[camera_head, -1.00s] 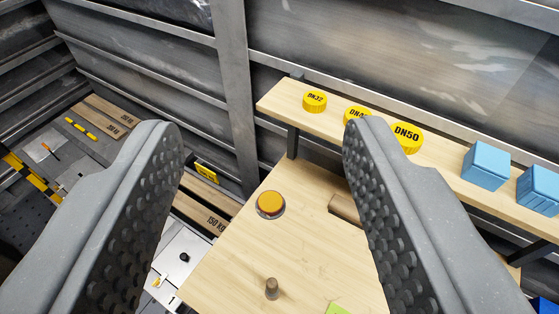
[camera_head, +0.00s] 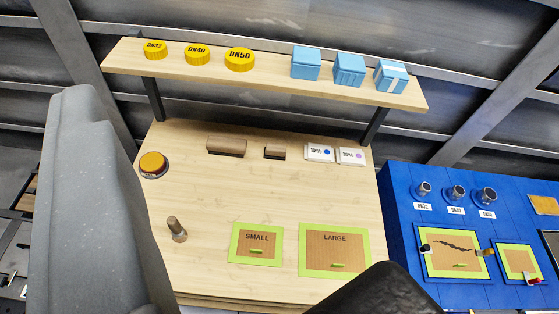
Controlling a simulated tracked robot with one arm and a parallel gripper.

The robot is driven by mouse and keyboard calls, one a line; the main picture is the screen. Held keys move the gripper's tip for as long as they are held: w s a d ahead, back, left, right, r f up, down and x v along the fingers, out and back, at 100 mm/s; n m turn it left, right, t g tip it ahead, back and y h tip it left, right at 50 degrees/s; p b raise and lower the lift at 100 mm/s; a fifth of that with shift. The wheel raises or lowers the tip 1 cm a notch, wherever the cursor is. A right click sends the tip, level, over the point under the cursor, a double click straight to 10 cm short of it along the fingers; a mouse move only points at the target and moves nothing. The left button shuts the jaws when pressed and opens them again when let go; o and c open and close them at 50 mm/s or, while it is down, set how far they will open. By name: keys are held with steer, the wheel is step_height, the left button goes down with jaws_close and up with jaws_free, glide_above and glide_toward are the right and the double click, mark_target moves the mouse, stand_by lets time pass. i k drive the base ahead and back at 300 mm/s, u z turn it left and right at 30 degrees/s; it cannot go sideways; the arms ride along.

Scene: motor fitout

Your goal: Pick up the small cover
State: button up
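The small cover (camera_head: 257,248) is a brown square panel marked SMALL with a little green handle near its lower edge. It lies within a green border at the lower middle of the wooden workbench (camera_head: 200,215). My gripper (camera_head: 230,185) is open and empty. Its grey left finger fills the left side of the picture, and a dark rounded finger shows at the bottom right. Both fingers look much nearer the camera than the cover, which is in full view between them.
The large cover (camera_head: 335,252) lies just right of the small one. A peg (camera_head: 176,229) stands left of it, below an orange button (camera_head: 152,163). A raised shelf (camera_head: 270,77) holds yellow caps and blue boxes. A blue panel (camera_head: 400,200) stands at the right.

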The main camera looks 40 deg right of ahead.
mark_target(250, 243)
steer(key=k, duration=1.05)
steer(key=z, duration=0.45)
steer(key=i, duration=0.5)
steer(key=z, duration=0.2)
